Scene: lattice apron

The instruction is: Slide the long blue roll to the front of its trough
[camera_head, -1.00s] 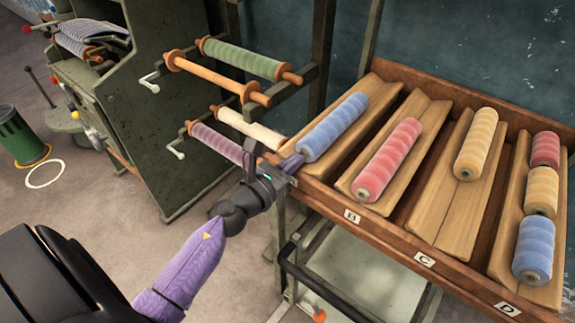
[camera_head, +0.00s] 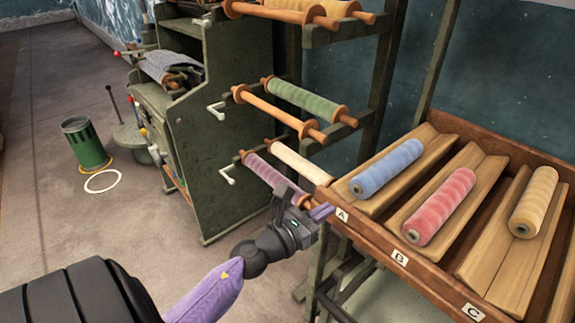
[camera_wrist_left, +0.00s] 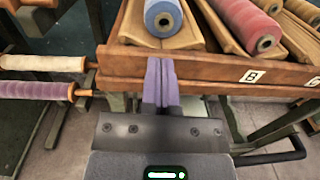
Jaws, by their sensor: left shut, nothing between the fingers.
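The long blue roll (camera_head: 386,168) lies lengthwise in the leftmost wooden trough (camera_head: 420,178), the one behind label A. Its near end is close to the front end of that trough. It also shows at the top of the left wrist view (camera_wrist_left: 163,16). My left gripper (camera_head: 322,211), with purple fingers, is shut and empty. It is just outside the tray's front wall by label A, apart from the blue roll. In the left wrist view its fingertips (camera_wrist_left: 160,68) show in front of the wooden wall. My right gripper is not in view.
A pink roll (camera_head: 439,206) and a yellow roll (camera_head: 534,201) lie in the troughs to the right. The tray's front wall (camera_head: 370,232) stands beside my gripper. A rack with a purple roll (camera_head: 268,171) and a green roll (camera_head: 303,96) is to the left.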

